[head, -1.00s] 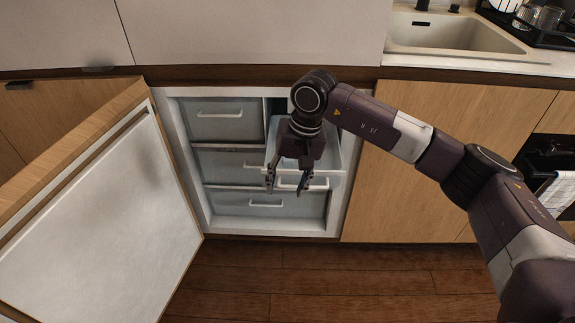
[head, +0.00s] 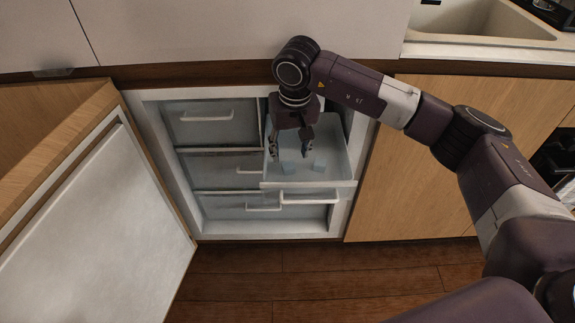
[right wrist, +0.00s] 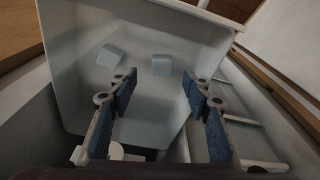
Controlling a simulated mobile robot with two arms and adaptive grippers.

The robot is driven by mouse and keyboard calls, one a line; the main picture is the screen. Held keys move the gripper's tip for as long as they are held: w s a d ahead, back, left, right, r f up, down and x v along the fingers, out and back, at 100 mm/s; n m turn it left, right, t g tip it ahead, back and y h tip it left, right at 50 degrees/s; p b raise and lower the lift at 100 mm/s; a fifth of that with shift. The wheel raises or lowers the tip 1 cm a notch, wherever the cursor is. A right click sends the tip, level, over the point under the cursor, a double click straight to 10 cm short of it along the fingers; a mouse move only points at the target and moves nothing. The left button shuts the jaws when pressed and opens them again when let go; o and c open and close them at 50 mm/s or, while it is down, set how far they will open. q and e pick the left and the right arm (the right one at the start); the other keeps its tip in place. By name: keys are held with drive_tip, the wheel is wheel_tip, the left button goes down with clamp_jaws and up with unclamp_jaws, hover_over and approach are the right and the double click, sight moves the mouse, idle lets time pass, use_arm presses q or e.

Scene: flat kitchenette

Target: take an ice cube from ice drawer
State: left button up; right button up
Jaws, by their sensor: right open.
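The ice drawer (head: 340,160), a pale open box, is pulled out at the upper right of the open fridge unit. Small pale blue ice cubes lie on its floor: one ice cube (head: 319,166) at the right and another (head: 287,169) to its left. The right wrist view shows two cubes apart, one at the left (right wrist: 110,56) and one near the middle (right wrist: 161,65). My right gripper (head: 290,153) points down over the drawer, fingers spread and empty. In the right wrist view its blue-padded fingers (right wrist: 158,82) are apart, with the cubes beyond the tips. My left gripper is not in view.
The open fridge door (head: 95,215) stands at the left. Closed drawers (head: 212,125) fill the left column beside the ice drawer, and a lower drawer (head: 308,212) is under it. The counter with a sink (head: 480,20) is above right. The wooden floor in front is clear.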

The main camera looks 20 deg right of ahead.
sight(288, 165)
drive_tip(key=f, duration=0.4)
drive_tip(key=shift+w+a+f+b, duration=0.1)
drive_tip(key=shift+w+a+b, duration=0.05)
drive_tip(key=shift+w+b, duration=0.2)
drive_tip(key=shift+w+f, duration=0.1)
drive_tip(key=shift+f, duration=0.35)
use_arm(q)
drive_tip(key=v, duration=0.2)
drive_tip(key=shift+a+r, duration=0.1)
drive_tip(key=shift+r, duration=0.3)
use_arm(e)
drive_tip(key=c, duration=1)
drive_tip(key=shift+r, duration=0.15)
